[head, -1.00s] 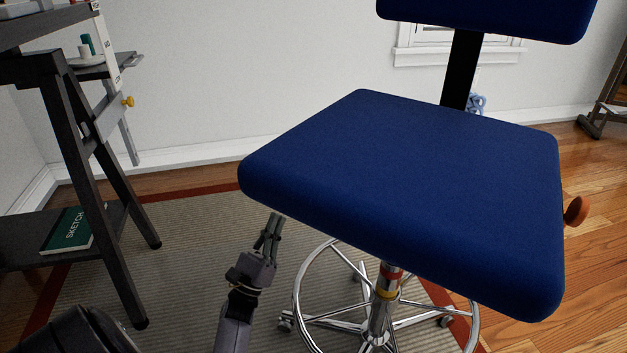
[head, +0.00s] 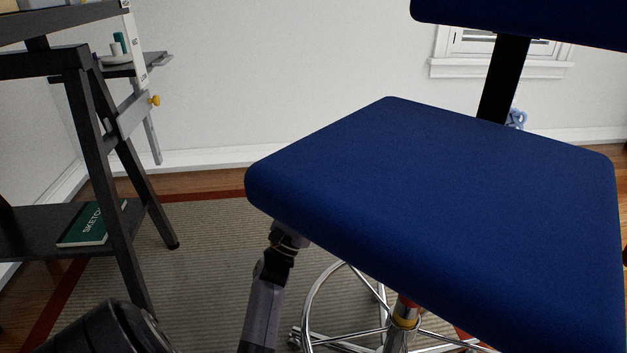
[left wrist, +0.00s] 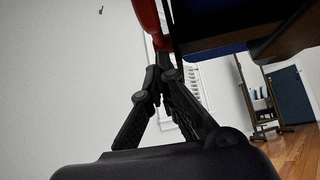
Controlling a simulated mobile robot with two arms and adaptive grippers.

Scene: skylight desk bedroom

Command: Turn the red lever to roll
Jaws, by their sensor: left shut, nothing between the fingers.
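The red lever (left wrist: 148,18) shows in the left wrist view at the top, beside the dark underside of the chair seat (left wrist: 225,22). My left gripper (left wrist: 164,66) is shut and empty, its fingertips close below the lever's lower end; I cannot tell whether they touch. In the head view the blue chair seat (head: 430,200) hides the lever and my left fingers; only the left wrist shows below the seat's left front edge. My right gripper is in neither view.
The chair's chrome foot ring (head: 308,310) and column stand below the seat. A dark trestle desk (head: 105,150) with a green sketch book (head: 85,226) on its shelf is at the left. The striped rug (head: 205,240) between desk and chair is clear.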

